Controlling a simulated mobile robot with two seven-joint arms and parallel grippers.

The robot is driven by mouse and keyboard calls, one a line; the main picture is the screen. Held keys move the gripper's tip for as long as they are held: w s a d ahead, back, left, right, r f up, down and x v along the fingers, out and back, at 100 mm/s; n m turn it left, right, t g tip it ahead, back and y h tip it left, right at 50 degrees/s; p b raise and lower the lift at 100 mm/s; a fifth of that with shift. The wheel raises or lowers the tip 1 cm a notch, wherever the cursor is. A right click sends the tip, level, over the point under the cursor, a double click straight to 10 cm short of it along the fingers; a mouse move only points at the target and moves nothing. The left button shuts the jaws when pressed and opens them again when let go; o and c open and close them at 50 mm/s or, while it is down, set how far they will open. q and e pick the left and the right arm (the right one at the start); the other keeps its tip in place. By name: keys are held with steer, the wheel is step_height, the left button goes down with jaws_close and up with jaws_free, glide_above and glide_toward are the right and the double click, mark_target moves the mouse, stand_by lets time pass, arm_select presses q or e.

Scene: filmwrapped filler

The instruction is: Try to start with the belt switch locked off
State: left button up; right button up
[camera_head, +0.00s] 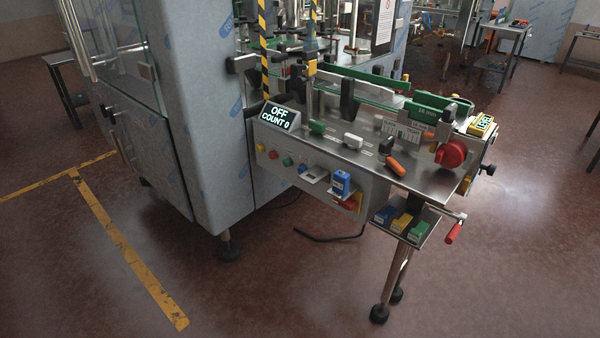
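The machine's control panel (270,170) faces me below a steel work deck. A display (279,116) on its left reads "OFF" and "COUNT 0". A red-and-yellow switch (352,203) sits low on the panel's right side. A blue block-like item, possibly a padlock (341,182), is just above and in front of it; I cannot tell whether it is fastened through the switch. Green (287,161), red (273,154) and yellow (260,147) buttons line the panel's left. Neither of my grippers shows in the head view.
The deck holds a green-edged conveyor (360,94), a large red knob (450,155) and an orange-handled tool (396,167). A small tray (421,240) with coloured blocks and a red-handled crank (453,233) project at the lower right. The floor in front is clear except for a black cable (325,239).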

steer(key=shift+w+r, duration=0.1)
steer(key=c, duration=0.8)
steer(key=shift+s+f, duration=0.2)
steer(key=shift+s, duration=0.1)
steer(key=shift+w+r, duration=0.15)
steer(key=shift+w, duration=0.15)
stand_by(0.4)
